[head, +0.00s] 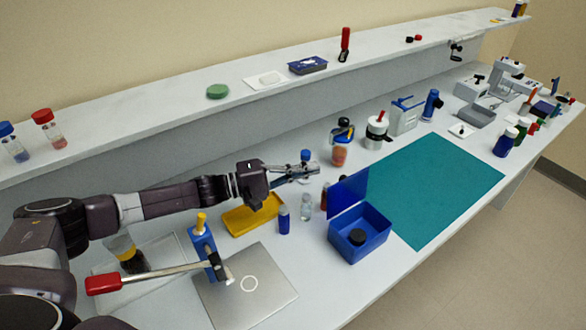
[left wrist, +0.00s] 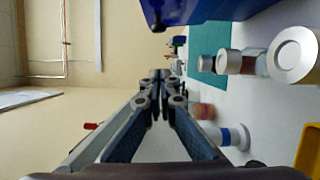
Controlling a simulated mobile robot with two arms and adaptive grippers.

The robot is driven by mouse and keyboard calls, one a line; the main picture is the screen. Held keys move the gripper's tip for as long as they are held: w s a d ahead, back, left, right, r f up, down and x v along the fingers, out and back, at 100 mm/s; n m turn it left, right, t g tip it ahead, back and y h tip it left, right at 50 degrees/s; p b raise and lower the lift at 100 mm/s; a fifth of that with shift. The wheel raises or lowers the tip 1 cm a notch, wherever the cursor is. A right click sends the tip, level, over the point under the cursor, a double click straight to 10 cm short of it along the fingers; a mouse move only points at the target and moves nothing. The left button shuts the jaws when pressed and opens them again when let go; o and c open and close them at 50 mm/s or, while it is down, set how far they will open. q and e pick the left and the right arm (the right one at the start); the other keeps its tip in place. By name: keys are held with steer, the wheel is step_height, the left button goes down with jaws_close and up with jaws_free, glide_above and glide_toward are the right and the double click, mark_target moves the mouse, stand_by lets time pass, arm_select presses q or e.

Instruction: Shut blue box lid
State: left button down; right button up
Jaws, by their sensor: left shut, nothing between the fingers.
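The blue box (head: 358,241) stands on the bench at the left edge of the teal mat, with a round black object inside. Its blue lid (head: 348,191) is open and stands up at the box's back left side. My left gripper (head: 316,170) is shut and empty, held above the bench to the left of and behind the lid. In the left wrist view my left gripper (left wrist: 158,80) points ahead with its fingers together, and a blue surface (left wrist: 205,10), apparently the lid, fills the top edge. It looks apart from the fingers. My right gripper is not in view.
The teal mat (head: 432,190) is bare. Small vials (head: 283,219) and bottles (head: 306,207) stand left of the box. A yellow tray (head: 250,215) lies below my arm. An orange-filled jar (head: 340,150) stands behind the lid. A shelf (head: 150,117) runs along the back.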

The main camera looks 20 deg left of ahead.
mark_target(345, 190)
arm_select(q)
steer(key=d, duration=0.1)
steer(key=d+p, duration=0.1)
steer(key=d, duration=0.1)
steer(key=d+p, duration=0.1)
steer(key=d, duration=0.1)
steer(key=shift+s+d+r, duration=0.15)
steer(key=shift+s+d, duration=0.1)
steer(key=shift+s, duration=0.1)
